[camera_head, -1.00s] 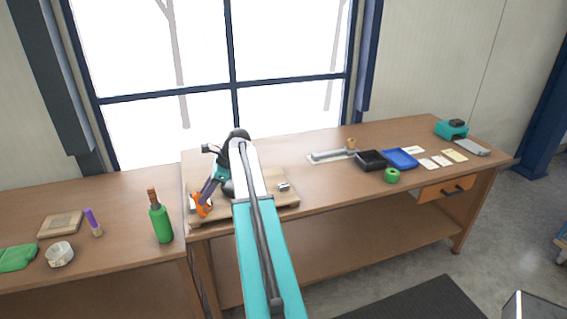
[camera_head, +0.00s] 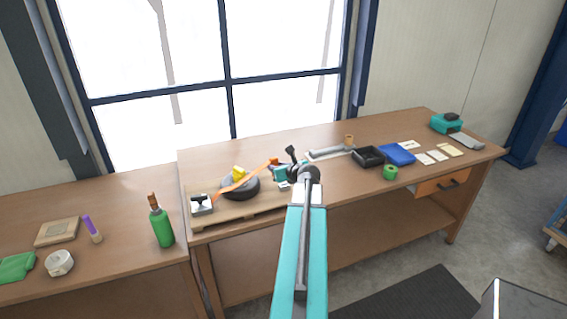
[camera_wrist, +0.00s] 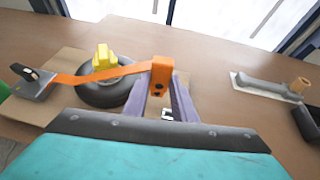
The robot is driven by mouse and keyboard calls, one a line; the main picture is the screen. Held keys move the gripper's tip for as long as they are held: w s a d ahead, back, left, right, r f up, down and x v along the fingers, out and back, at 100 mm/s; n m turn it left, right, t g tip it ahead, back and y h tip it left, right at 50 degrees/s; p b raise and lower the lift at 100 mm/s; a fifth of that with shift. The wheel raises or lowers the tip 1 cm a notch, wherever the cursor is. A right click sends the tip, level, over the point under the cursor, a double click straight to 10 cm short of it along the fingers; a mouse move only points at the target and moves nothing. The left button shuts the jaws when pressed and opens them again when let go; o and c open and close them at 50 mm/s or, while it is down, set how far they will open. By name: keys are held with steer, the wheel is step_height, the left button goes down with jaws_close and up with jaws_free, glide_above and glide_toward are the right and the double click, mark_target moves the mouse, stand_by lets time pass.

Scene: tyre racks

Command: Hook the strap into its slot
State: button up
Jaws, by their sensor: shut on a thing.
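An orange strap (camera_head: 238,184) runs from a metal buckle (camera_head: 202,205) at the left of a wooden board across a small black tyre (camera_head: 243,190) with a yellow block (camera_head: 239,172) on it. In the wrist view the strap (camera_wrist: 115,73) passes in front of the yellow block (camera_wrist: 104,58). My gripper (camera_wrist: 161,82), with purple fingers, is shut on the strap's orange end piece (camera_wrist: 161,68) and holds it above the board to the right of the tyre. A small metal bracket (camera_wrist: 167,114), likely the slot, shows between my fingers, below the end piece; it is partly hidden.
The wooden board (camera_head: 240,215) lies on the bench. To its right are a grey tool (camera_head: 325,153), a black tray (camera_head: 368,157), a blue tray (camera_head: 397,154) and a green roll (camera_head: 390,172). A green bottle (camera_head: 161,226) stands at the left.

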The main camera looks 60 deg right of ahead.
steer(key=s+d+m+h, duration=0.1)
steer(key=s+d, duration=0.1)
steer(key=d, duration=0.1)
steer(key=shift+s+h, duration=0.3)
steer(key=shift+h, duration=0.1)
steer(key=shift+a+r+p, duration=0.1)
steer(key=shift+p, duration=0.2)
steer(key=shift+f, duration=0.3)
steer(key=shift+f+b, duration=2.5)
steer(key=shift+f, duration=1.2)
stand_by(0.3)
steer(key=o, duration=1.7)
steer(key=shift+o, duration=0.2)
steer(key=shift+s+a+r, duration=0.1)
steer(key=shift+s, duration=0.1)
